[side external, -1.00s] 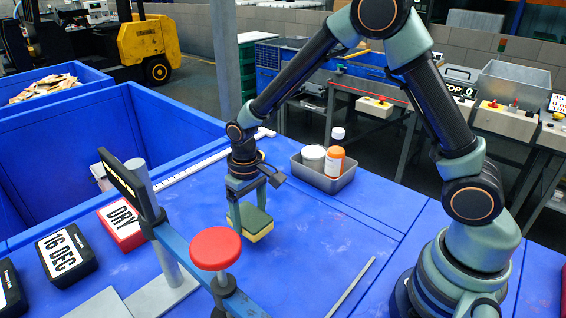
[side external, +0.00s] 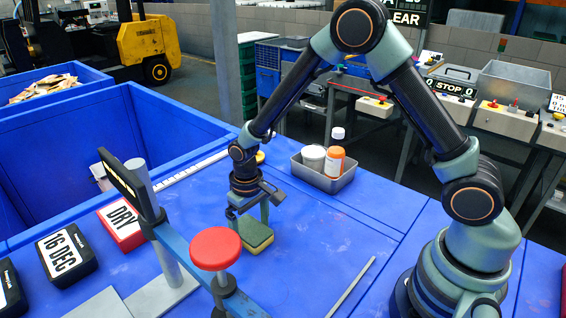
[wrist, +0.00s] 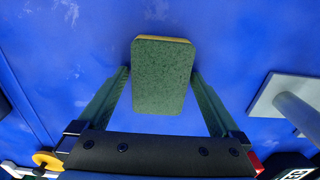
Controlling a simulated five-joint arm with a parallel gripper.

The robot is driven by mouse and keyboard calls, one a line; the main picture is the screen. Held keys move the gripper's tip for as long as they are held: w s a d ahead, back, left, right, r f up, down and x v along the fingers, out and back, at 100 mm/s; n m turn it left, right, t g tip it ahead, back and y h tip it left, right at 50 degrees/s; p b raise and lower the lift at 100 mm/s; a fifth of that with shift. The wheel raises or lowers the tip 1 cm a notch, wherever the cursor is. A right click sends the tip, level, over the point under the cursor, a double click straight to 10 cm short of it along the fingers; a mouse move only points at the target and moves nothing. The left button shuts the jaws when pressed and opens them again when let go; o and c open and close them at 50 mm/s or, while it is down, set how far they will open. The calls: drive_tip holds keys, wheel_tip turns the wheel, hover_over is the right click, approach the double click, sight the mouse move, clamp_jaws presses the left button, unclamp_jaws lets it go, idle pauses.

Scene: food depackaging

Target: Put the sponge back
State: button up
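The sponge (side external: 256,237), green on top with a yellow layer beneath, is at the middle of the blue table (side external: 310,245). It is low over the table, and I cannot tell whether it touches the surface. My gripper (side external: 250,222) points down on it. In the wrist view the sponge (wrist: 162,75) sits between the two green fingers of my gripper (wrist: 161,72), with a fingertip against each side edge. The gripper looks shut on it.
A red round button (side external: 215,248) and a blue rail stand in front. Date blocks (side external: 66,254) lie left, beside a deep blue bin (side external: 60,150). A thin rod (side external: 350,287) lies right.

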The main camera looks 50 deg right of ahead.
wheel_tip(320, 180, up, 12)
wheel_tip(320, 180, up, 8)
drive_tip(key=t, duration=0.2)
hover_over(251, 229)
drive_tip(key=s+d, duration=0.4)
drive_tip(key=s+d+r+t, duration=0.3)
drive_tip(key=s+d+r, duration=0.1)
drive_tip(key=s, duration=0.4)
drive_tip(key=shift+s+d+r+t, duration=0.15)
drive_tip(key=shift+d+r+t, duration=0.15)
idle(0.8)
